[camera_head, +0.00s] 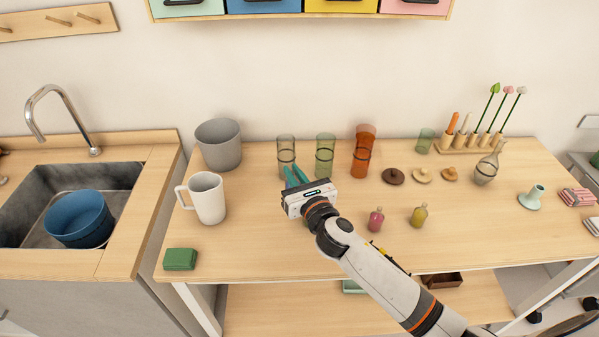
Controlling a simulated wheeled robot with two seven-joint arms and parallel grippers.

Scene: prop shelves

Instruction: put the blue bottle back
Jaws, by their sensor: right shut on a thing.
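My right gripper (296,175) reaches in from the lower right, its teal fingers pointing away over the wooden table (270,240). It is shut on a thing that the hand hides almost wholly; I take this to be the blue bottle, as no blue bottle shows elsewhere. The fingers are in front of a clear grey glass (286,150); I cannot tell whether they touch it. A small pink bottle (376,220) and a small yellow bottle (419,215) stand upright to the right of the hand. My left gripper is not in view.
A green glass (325,155) and a tall orange glass (362,155) stand behind. A white mug (207,198) and grey pot (219,145) are left, a green block (180,259) front left. A glass flask (487,165) stands right. The table front between is clear.

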